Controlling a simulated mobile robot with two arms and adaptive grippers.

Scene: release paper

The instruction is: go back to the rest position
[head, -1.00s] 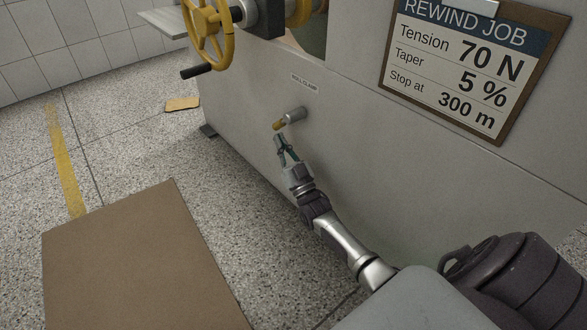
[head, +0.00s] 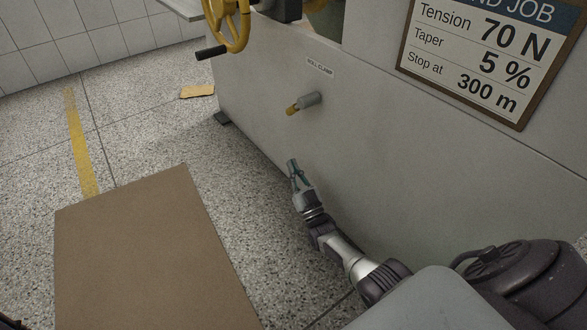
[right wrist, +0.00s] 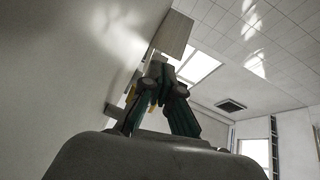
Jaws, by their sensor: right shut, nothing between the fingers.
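My right gripper (head: 293,163) is shut and empty. It points up and away in front of the machine's grey side panel (head: 370,170), below and apart from the roll clamp knob (head: 304,103), a grey cylinder with a yellow-brown end. In the right wrist view the gripper's dark green fingers (right wrist: 160,68) show against the ceiling, with nothing held. My left gripper is not in view.
A yellow handwheel (head: 238,28) with a black handle is on the machine at the top. A brown board (head: 145,250) lies on the speckled floor at lower left, near a yellow floor stripe (head: 80,145).

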